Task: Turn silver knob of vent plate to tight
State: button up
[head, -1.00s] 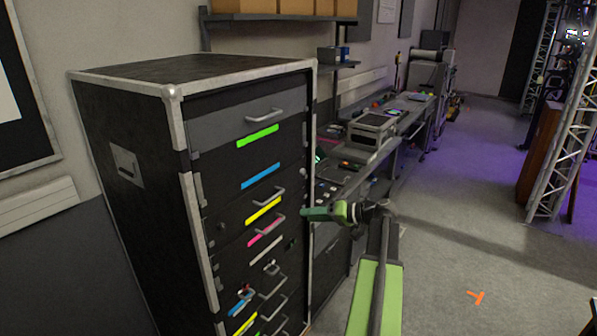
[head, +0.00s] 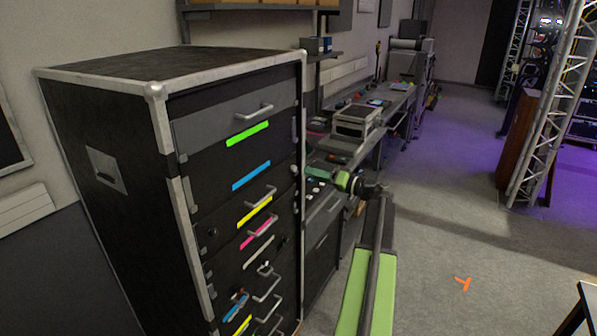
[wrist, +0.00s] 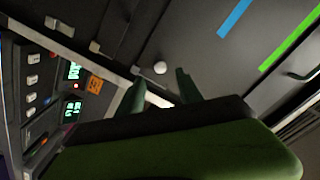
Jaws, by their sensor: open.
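A small round silver knob (wrist: 160,68) shows in the wrist view on a dark panel, just beyond my fingertips and roughly between them. In the head view, a small pale knob (head: 295,170) sits at the right edge of the black rack case's front, beside the panel with the blue strip (head: 251,175). I cannot tell for sure that this panel is the vent plate. My gripper (head: 308,172) is just right of that knob in the head view. In the wrist view my gripper (wrist: 162,90) is open and empty, its two green fingers apart. The knob's setting cannot be read.
The rack case (head: 110,235) has several drawers with protruding handles (head: 254,111) and coloured strips. A workbench with a grey box (head: 356,121) stands behind my arm. Open floor (head: 430,220) lies to the right, with a truss (head: 548,110) beyond.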

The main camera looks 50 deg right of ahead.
aim_at(296, 169)
jog(key=x, duration=0.6)
grip_shut()
